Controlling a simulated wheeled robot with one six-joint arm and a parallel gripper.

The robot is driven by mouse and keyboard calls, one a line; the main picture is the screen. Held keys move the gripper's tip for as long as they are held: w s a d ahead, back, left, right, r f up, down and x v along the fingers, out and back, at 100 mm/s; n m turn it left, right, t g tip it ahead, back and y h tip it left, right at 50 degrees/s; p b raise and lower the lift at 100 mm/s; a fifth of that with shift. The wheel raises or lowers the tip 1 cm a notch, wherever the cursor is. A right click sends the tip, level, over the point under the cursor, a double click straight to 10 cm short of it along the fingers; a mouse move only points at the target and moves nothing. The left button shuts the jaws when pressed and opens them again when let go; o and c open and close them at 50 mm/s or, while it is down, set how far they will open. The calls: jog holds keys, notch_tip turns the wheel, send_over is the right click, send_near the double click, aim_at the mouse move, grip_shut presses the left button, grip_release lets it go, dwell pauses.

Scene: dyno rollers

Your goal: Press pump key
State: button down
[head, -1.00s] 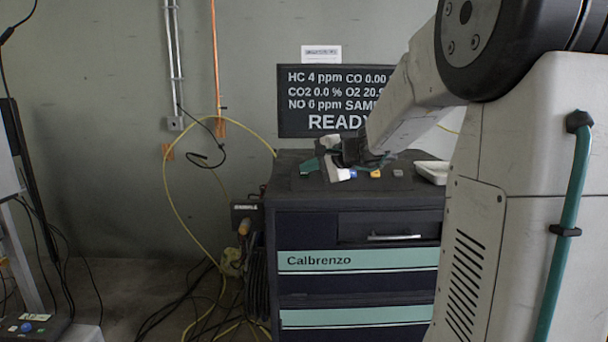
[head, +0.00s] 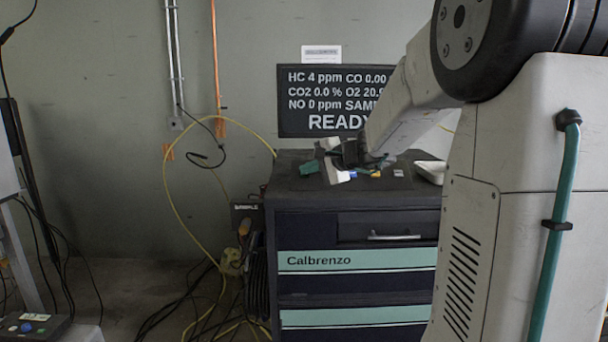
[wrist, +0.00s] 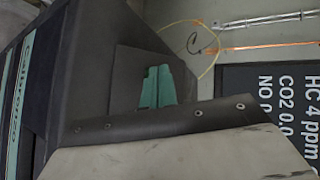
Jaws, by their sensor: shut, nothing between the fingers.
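My gripper (head: 309,167) is low over the dark top of the Calbrenzo cabinet (head: 295,186), its teal fingers shut and pointing left. In the wrist view the two teal fingers (wrist: 157,85) lie side by side, with nothing seen between them. A blue key (head: 353,174), a yellow key (head: 375,174) and a pale grey key (head: 398,173) stand in a row on the cabinet top, right of the fingers. My gripper's body partly covers the blue key. I cannot read any key's label or tell which is the pump key. The wrist view shows no keys.
A display (head: 318,123) behind the cabinet reads READY, its right side hidden by my arm. A white tray (head: 431,171) sits at the right of the cabinet top. A yellow hose (head: 166,190) and cables hang to the left. The front left cabinet top is clear.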

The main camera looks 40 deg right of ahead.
dwell(0.4)
jog(key=shift+s+a+r, duration=0.2)
jog(key=shift+s+r, duration=0.05)
jog(key=shift+r, duration=0.05)
jog(key=shift+s+a+r, duration=0.35)
jog(key=shift+s+r, duration=0.2)
jog(key=shift+r, duration=0.2)
jog(key=shift+s+a+r, duration=0.35)
jog(key=shift+s+r, duration=0.15)
jog(key=shift+r, duration=0.3)
jog(key=shift+s+a+r, duration=0.35)
jog(key=shift+s+r, duration=0.2)
jog(key=shift+r, duration=0.2)
jog(key=shift+a, duration=0.1)
jog(key=s+a+f+n+g+y, duration=0.1)
jog(key=s+a+f+n+g, duration=0.7)
jog(key=s+a+f, duration=0.45)
jog(key=s+a+f+n+g+h, duration=0.1)
jog(key=s+n, duration=0.3)
jog(key=s, duration=0.6)
jog(key=s+a+f+n+g+h, duration=0.2)
jog(key=s+a+n+h, duration=0.1)
jog(key=s, duration=0.7)
jog(key=shift+a+f+n+g, duration=0.15)
jog(key=shift+a+n+g, duration=0.25)
jog(key=shift+a, duration=0.4)
